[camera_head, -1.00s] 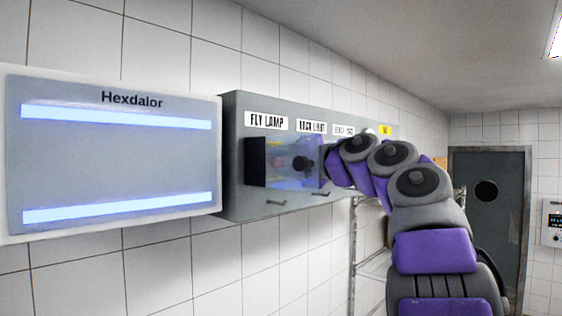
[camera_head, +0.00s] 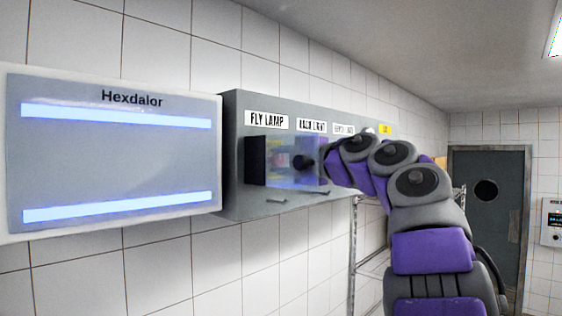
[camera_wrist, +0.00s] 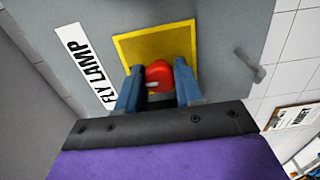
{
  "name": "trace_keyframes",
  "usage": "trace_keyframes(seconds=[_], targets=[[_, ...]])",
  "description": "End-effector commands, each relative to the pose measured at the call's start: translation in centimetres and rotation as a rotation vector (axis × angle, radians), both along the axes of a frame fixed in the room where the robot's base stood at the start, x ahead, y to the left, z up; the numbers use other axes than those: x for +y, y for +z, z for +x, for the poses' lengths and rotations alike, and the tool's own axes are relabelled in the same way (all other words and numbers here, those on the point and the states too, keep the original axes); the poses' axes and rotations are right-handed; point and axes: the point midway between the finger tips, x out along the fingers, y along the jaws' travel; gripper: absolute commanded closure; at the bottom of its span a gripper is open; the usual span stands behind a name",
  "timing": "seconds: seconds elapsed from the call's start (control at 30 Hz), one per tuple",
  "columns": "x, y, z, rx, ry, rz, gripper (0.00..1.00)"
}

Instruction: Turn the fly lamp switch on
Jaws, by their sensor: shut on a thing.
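The fly lamp switch is a red knob (camera_wrist: 159,73) on a yellow square plate (camera_wrist: 185,38) in the wrist view. In the head view my arm reaches the box front and hides the knob. The knob's exact turn angle is hard to tell.
A Hexdalor lamp unit (camera_head: 115,160) with two glowing blue tubes hangs just left of the switch box (camera_head: 235,190). More labelled switch places (camera_head: 312,127) run to the right. Small levers stick out below. A wire rack (camera_head: 370,268) and a grey door (camera_head: 487,215) stand beyond.

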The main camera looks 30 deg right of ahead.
Motion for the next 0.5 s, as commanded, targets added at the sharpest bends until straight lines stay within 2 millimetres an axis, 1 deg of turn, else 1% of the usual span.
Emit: trace_keyframes(seconds=[0.03, 0.27, 0.3, 0.5], targets=[[-0.13, -0.39, 0.14, 0.008, -0.001, 0.001, 0.95], [-0.16, -0.43, 0.16, 0.009, -0.001, 0.0, 0.95], [-0.15, -0.44, 0.17, 0.009, -0.001, 0.0, 0.62], [-0.11, -0.31, 0.13, 0.006, -0.001, 0.0, 0.43]])
